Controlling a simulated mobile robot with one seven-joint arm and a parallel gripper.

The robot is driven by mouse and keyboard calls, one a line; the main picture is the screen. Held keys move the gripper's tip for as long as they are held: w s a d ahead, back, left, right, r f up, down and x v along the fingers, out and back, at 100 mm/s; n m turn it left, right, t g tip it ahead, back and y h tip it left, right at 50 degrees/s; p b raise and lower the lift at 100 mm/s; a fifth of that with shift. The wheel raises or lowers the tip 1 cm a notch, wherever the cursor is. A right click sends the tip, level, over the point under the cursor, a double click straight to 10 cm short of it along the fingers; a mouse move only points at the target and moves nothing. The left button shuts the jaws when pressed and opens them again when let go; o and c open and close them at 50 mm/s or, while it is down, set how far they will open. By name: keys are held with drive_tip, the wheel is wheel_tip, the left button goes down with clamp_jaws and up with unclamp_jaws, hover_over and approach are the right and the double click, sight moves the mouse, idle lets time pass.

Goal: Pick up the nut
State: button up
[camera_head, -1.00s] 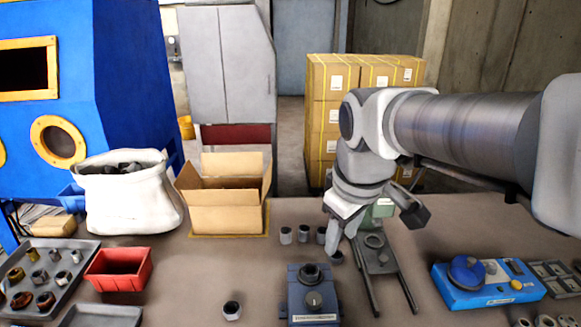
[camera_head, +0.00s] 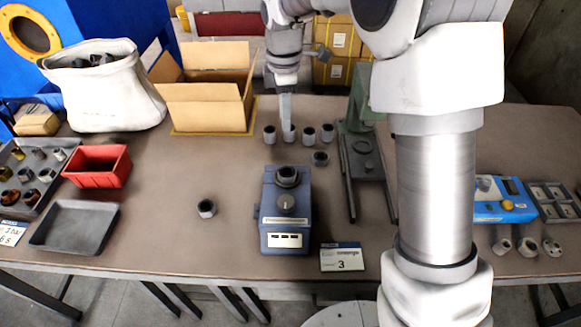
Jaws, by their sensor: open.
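Several small grey nuts stand on the brown table near its middle: one at the left of a row (camera_head: 269,135), one under my gripper (camera_head: 289,133), two to the right (camera_head: 308,136) (camera_head: 327,133), and one in front (camera_head: 320,158). Another nut (camera_head: 206,208) stands alone at the front left. My gripper (camera_head: 287,118) points straight down, seen edge-on, with its fingertips at the second nut of the row. It is open. Whether the fingers straddle that nut or stay above it, I cannot tell.
A blue-grey device (camera_head: 286,222) stands in front of the nuts. A green press with rails (camera_head: 364,158) is close on the right. An open cardboard box (camera_head: 205,105) is behind left; a red bin (camera_head: 97,166) and grey tray (camera_head: 75,226) are further left. My arm hides part of the right side.

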drive_tip(key=b, duration=0.1)
hover_over(286, 167)
wheel_tip(286, 167, down, 10)
drive_tip(key=shift+f, duration=0.15)
drive_tip(key=shift+w+f+b, duration=0.15)
drive_tip(key=shift+f+b, duration=0.2)
drive_tip(key=shift+f, duration=2.7)
clamp_jaws()
